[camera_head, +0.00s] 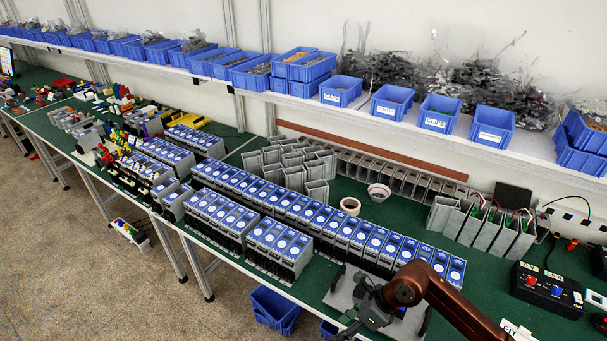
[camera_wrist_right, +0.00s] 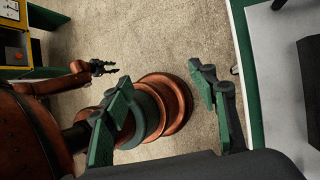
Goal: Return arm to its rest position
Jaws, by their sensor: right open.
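My right arm is copper-coloured and comes in from the lower right in the head view. Its dark right gripper (camera_head: 352,303) is over the front edge of the green bench, by a light grey plate (camera_head: 343,290). In the right wrist view its two green-padded fingers (camera_wrist_right: 166,102) are wide apart with nothing between them. Behind them show floor and round copper and dark parts of my own body. Another copper arm with a small dark gripper (camera_wrist_right: 104,68), which looks like my left one, shows at the left of that view. Its jaws are too small to judge.
Rows of blue-topped grey units (camera_head: 280,245) stand on the green bench close to my right gripper. A black control box (camera_head: 546,290) is at the right. Blue bins (camera_head: 437,114) line the shelf above. Open floor (camera_head: 110,270) lies in front.

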